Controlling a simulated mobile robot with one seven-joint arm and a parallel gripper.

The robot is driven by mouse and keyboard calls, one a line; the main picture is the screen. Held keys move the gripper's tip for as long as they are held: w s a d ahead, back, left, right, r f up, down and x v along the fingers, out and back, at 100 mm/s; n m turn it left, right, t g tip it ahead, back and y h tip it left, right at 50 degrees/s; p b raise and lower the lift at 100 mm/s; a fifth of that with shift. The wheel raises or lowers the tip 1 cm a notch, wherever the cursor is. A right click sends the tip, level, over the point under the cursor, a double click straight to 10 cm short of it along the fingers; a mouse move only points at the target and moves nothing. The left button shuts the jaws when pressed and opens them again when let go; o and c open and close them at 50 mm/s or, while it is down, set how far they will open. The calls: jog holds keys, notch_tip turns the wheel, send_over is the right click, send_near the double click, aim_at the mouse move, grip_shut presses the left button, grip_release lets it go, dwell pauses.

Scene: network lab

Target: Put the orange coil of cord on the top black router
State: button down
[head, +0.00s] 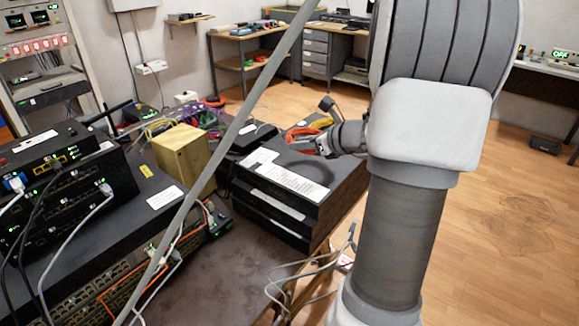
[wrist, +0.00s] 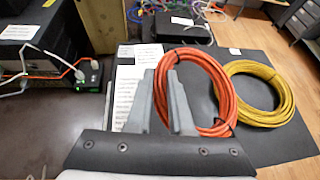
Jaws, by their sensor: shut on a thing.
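The orange coil of cord (wrist: 222,88) is gripped at its left side between the fingers of my gripper (wrist: 162,80) in the wrist view. In the head view the orange coil (head: 302,131) and my gripper (head: 322,146) show over the right stack of black boxes. The coil looks raised and tilted; whether its lower edge touches the box top is unclear. On the left equipment stack, the top black router (head: 42,149) has yellow ports and cables plugged in at its front.
A yellow coil (wrist: 262,93) lies on the black box top (wrist: 285,150), right of the orange one. A cardboard box (head: 185,158) stands between the two stacks. A grey diagonal bar (head: 232,130) crosses the head view. Loose cables hang near the bench edge.

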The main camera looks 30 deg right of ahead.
aim_at(288, 173)
jog(key=a+f, duration=0.1)
jog(key=w+a+f, duration=0.1)
jog(key=shift+w+a+b, duration=0.3)
jog(key=shift+a+b, duration=0.05)
jog(key=shift+a, duration=0.05)
jog(key=shift+f+b, duration=0.75)
jog(key=shift+f, duration=1.25)
jog(key=c, duration=0.8)
grip_release()
jog(key=p+v, duration=0.2)
jog(key=v, duration=1)
jog(key=shift+a+p, duration=0.1)
jog(key=shift+p, duration=0.25)
